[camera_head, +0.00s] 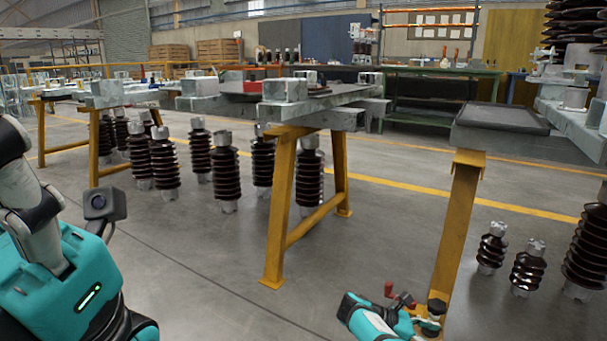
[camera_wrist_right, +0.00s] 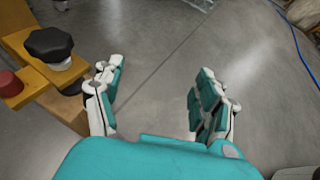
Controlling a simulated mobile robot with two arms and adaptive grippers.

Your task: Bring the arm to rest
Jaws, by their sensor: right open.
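My right arm (camera_head: 372,318) shows at the bottom of the head view as a teal and white part, beside the foot of a yellow post (camera_head: 456,235). In the right wrist view my right gripper (camera_wrist_right: 157,80) has its two fingers wide apart, with only bare floor between them. My left arm (camera_head: 60,280) is folded at the left edge of the head view. Its gripper does not show.
A black knob (camera_wrist_right: 50,45) and a red knob (camera_wrist_right: 10,84) sit on yellow metal left of the right gripper's fingers. A yellow trestle (camera_head: 282,200) carries steel beams. Several dark ribbed insulators (camera_head: 226,172) stand on the floor. Grey floor (camera_head: 220,270) is clear in front.

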